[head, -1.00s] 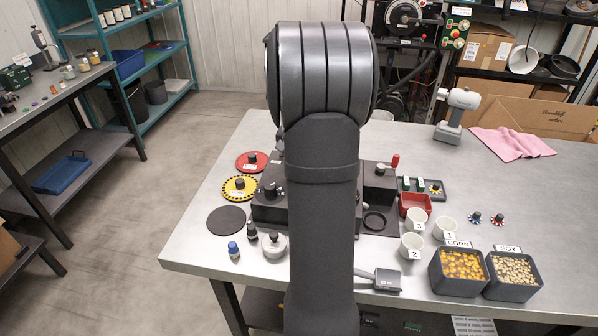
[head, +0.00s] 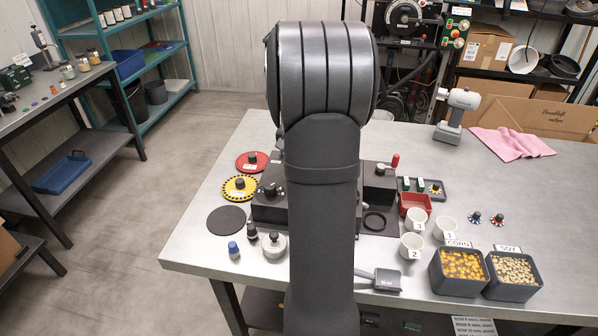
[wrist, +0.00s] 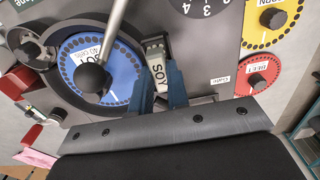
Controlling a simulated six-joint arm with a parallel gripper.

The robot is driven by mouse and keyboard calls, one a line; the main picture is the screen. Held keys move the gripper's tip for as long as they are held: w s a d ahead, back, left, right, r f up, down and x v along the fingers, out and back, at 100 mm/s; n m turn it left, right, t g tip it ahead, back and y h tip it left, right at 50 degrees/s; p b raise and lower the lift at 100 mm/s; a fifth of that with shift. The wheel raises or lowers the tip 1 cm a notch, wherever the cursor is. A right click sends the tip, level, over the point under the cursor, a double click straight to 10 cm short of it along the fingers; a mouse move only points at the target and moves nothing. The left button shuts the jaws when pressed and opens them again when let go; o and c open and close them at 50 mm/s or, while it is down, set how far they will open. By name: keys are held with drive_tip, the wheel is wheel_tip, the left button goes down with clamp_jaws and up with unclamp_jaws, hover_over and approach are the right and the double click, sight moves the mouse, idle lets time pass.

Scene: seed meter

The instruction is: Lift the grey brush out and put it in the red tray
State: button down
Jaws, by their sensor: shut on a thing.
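In the wrist view, my gripper (wrist: 161,94) has its two blue fingers closed on a small pale grey piece labelled SOY, which I take for the grey brush (wrist: 157,68). It sits at the rim of the blue seed disc (wrist: 108,58) of the dark meter; I cannot tell whether it is still seated. In the head view my own arm hides the gripper, the brush and the blue disc. The red tray (head: 414,203) stands right of the meter (head: 268,208), behind the white cups.
A dark tray (head: 438,196) with small parts lies behind the red tray. White cups (head: 411,246) and the corn (head: 458,272) and soy (head: 512,275) bins stand at the right front. Red (head: 252,161) and yellow (head: 240,187) discs lie left of the meter. A silver rod (wrist: 115,30) crosses the blue disc.

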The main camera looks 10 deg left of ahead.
drive_tip(key=shift+r, duration=1.25)
drive_tip(key=shift+r, duration=1.75)
drive_tip(key=d, duration=0.4)
drive_tip(key=w+d, duration=0.1)
drive_tip(key=d, duration=0.2)
drive_tip(key=w+d, duration=0.1)
drive_tip(key=d, duration=0.3)
drive_tip(key=shift+w+d+f, duration=0.2)
drive_tip(key=shift+d, duration=0.15)
drive_tip(key=d, duration=1.3)
drive_tip(key=shift+s+d+f, duration=0.4)
drive_tip(key=shift+d+f, duration=1.4)
drive_tip(key=shift+f, duration=0.05)
drive_tip(key=shift+s+d+f, duration=0.35)
drive_tip(key=shift+d+f, duration=1.5)
drive_tip(key=shift+s+d+f, duration=0.4)
drive_tip(key=shift+d+f, duration=1.4)
drive_tip(key=shift+f, duration=0.05)
